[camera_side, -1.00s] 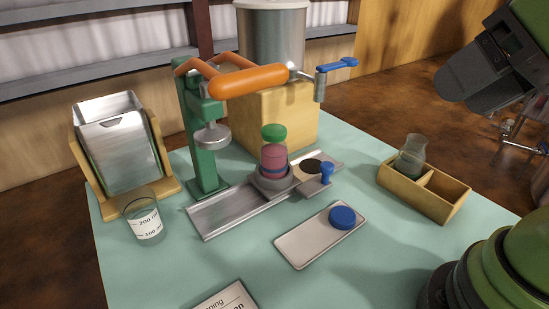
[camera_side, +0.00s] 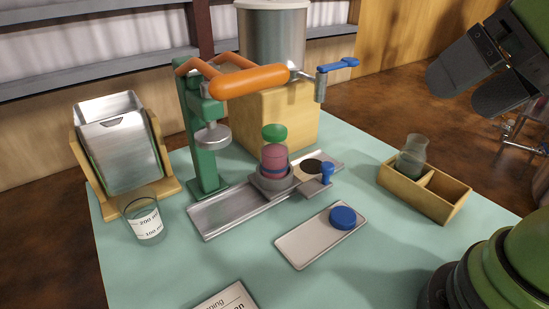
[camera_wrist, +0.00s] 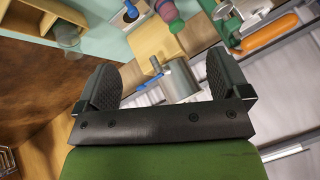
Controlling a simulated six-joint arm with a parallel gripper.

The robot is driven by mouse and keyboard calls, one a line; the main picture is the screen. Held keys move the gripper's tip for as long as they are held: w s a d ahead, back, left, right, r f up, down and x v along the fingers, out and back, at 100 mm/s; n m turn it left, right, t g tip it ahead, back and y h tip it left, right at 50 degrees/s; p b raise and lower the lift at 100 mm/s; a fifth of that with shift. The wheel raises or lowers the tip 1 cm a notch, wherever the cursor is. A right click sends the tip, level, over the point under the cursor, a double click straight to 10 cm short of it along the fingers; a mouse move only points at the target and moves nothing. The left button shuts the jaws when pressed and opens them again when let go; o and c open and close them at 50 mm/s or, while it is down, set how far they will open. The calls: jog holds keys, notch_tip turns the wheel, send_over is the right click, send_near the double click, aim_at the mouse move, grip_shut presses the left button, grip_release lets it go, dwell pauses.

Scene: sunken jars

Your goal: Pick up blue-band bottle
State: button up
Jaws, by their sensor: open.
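A jar with a green lid, pink contents and a blue band (camera_side: 273,158) stands upright in a grey ring holder on the metal rail. It also shows at the top of the wrist view (camera_wrist: 171,14). A clear glass bottle (camera_side: 411,158) stands in the left compartment of the wooden box (camera_side: 430,205); I see no band on it. My gripper (camera_side: 468,97) is raised at the upper right, open and empty, well apart from both. In the wrist view its two dark fingers (camera_wrist: 162,80) are spread with nothing between them.
A green press (camera_side: 203,150) with an orange handle stands behind the rail, left of the jar. A metal pot on a wooden block (camera_side: 275,115) has a blue crank. A white tray (camera_side: 300,248) holds a blue lid (camera_side: 342,217). A glass beaker (camera_side: 145,220) stands front left.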

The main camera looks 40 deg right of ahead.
jog(key=m+g+y, duration=0.2)
jog(key=m+g, duration=0.3)
jog(key=m, duration=1.6)
send_over(285, 131)
jog(key=d, duration=0.2)
notch_tip(285, 131, down, 6)
jog(key=f, duration=0.8)
jog(key=shift+s+a+f, duration=0.1)
jog(key=shift+s+f, duration=0.1)
jog(key=shift+f, duration=0.1)
jog(key=shift+x, duration=3.55)
jog(key=shift+w, duration=0.1)
